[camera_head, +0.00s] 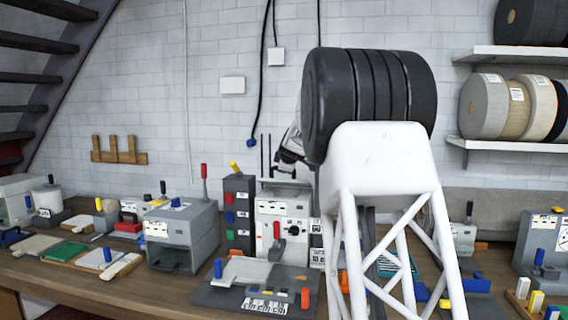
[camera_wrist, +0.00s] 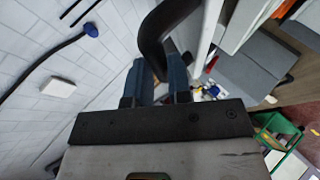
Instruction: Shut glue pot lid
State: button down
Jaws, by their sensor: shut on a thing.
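My gripper (camera_wrist: 157,72) shows in the wrist view with its two blue-grey fingers around a dark curved bar (camera_wrist: 154,32). The bar arches up and to the right from the fingers; I cannot tell what it belongs to. In the head view my arm hides most of the gripper and whatever it holds. A white cylindrical pot (camera_head: 47,199) stands at the far left of the bench. I cannot tell whether it is the glue pot, and no lid can be made out clearly.
The wooden bench (camera_head: 95,284) is crowded: a grey box machine (camera_head: 182,237), a dark switch tower (camera_head: 239,215) and a white-fronted machine (camera_head: 283,228). Rolls of binding (camera_head: 483,106) lie on wall shelves at the right. A green bin (camera_wrist: 279,130) shows in the wrist view.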

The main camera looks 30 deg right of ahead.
notch_tip(320, 180, down, 8)
jog(key=s+a, duration=0.2)
jog(key=shift+s+a+f, duration=0.15)
jog(key=shift+s+a, duration=0.15)
jog(key=shift+a, duration=0.05)
jog(key=c, duration=1.1)
grip_release()
jog(key=shift+o, duration=0.2)
jog(key=shift+d+r, duration=0.1)
jog(key=shift+r, duration=0.4)
jog(key=shift+s+r, duration=0.1)
jog(key=shift+r, duration=0.05)
jog(key=v, duration=0.7)
jog(key=shift+r, duration=0.15)
